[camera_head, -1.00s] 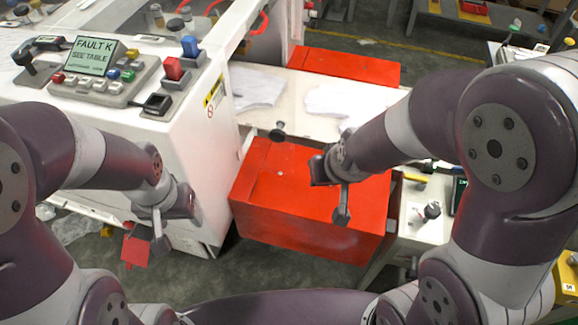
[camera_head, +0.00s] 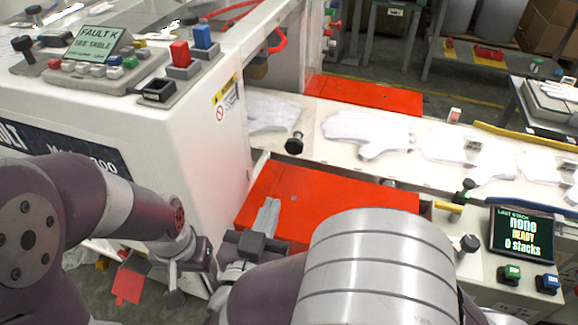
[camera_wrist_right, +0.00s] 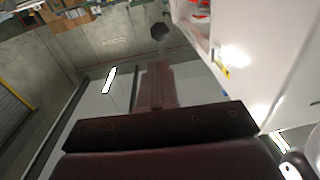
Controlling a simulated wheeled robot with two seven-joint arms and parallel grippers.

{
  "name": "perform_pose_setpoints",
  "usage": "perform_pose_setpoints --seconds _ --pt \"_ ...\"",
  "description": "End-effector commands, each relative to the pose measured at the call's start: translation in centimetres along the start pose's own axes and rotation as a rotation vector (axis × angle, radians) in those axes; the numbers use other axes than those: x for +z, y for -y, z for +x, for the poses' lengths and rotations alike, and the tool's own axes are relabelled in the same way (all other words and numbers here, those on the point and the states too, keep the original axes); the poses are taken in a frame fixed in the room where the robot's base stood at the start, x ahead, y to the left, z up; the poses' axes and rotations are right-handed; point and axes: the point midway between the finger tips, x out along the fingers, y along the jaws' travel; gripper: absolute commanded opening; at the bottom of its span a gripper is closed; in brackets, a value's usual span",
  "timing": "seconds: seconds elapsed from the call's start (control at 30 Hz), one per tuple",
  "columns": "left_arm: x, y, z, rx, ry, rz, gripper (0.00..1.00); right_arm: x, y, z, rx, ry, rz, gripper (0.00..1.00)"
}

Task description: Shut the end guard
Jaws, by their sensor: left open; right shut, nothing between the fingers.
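The red guard (camera_head: 345,195) lies low beside the white machine (camera_head: 190,130), in front of the conveyor bed; I take it for the end guard. My right forearm hides much of its near part. My right gripper (camera_head: 268,213) is shut and empty, and overlaps the guard's left part in the head view; I cannot tell whether it touches. In the right wrist view its fingers (camera_wrist_right: 155,88) point toward a black knob (camera_wrist_right: 160,32). My left gripper (camera_head: 188,280) is open, low in front of the machine. A small red piece (camera_head: 129,285) shows beside it.
A second red panel (camera_head: 365,94) lies across the conveyor. White gloves (camera_head: 365,130) lie on the conveyor bed. A black knob (camera_head: 294,144) stands near the guard's far edge. A screen (camera_head: 521,234) and buttons are at right. A fault sign (camera_head: 93,44) stands on the machine.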

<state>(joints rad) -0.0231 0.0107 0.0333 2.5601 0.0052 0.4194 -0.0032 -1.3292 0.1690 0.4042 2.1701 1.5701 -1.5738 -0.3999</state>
Motion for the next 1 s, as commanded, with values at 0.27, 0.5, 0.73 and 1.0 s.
perform_pose_setpoints --seconds 0.27,0.5,0.73,1.0 --pt "0.0 0.0 -0.1 0.0 0.0 0.0 0.65 0.0 -0.1 5.9 0.006 0.003 0.001 0.0" --pt "0.0 0.0 -0.1 0.0 0.0 0.0 0.65 -0.1 -0.1 10.6 0.003 0.003 0.002 0.0" --pt "0.0 0.0 -0.1 0.0 0.0 0.0 0.65 -0.1 -0.1 12.8 0.001 0.003 0.002 0.0" --pt "0.0 0.0 -0.1 0.0 0.0 0.0 0.65 -0.1 0.0 13.0 -0.002 0.003 0.002 0.0"
